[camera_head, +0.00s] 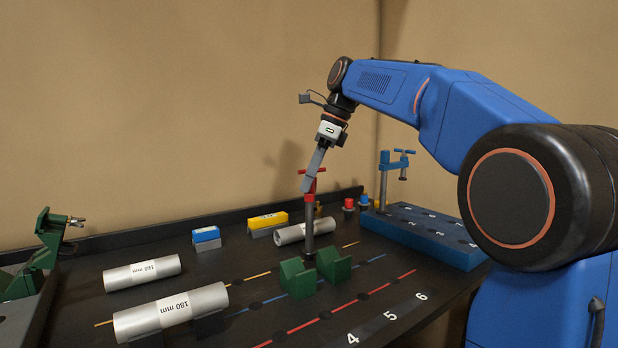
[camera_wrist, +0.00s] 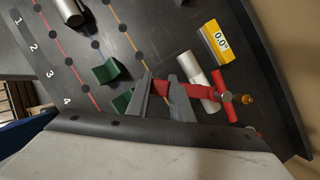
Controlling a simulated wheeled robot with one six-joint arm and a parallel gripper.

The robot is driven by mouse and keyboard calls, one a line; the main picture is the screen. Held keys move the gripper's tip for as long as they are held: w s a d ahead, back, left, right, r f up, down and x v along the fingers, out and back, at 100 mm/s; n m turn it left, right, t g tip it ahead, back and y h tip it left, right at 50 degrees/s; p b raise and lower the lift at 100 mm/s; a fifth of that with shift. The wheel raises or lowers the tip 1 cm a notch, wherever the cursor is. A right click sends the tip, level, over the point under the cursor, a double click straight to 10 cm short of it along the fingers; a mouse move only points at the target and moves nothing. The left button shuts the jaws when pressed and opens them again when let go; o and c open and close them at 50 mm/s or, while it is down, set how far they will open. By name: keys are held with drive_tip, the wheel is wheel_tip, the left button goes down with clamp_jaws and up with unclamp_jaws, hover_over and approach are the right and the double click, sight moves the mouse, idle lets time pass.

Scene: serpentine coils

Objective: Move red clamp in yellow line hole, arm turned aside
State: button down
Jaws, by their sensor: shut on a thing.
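The red clamp (camera_head: 309,222) stands upright in the head view, with a grey post and a red arm and handle at its top. My gripper (camera_head: 314,175) is shut on its upper part. In the wrist view the red clamp (camera_wrist: 197,91) passes between the fingers of my gripper (camera_wrist: 163,98). The yellow line (camera_head: 250,277) with its dark holes runs across the table. The post's foot is near this line, just behind the green V-blocks (camera_head: 297,278). I cannot tell whether the foot is inside a hole or just above it.
Pipes marked 160 mm (camera_head: 142,273) and 180 mm (camera_head: 171,312) lie at left. A third pipe (camera_head: 291,235) lies close behind the clamp. A yellow gauge (camera_head: 267,220) and a blue box (camera_head: 206,235) stand behind. A blue clamp (camera_head: 383,185) stands in the blue block (camera_head: 425,242).

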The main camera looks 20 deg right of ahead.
drive_tip(key=shift+f, duration=0.85)
idle(0.3)
drive_tip(key=c, duration=1.5)
unclamp_jaws()
drive_tip(key=shift+f, duration=0.1)
drive_tip(key=v, duration=1.7)
drive_tip(key=shift+s+r, duration=0.15)
drive_tip(key=shift+r, duration=0.2)
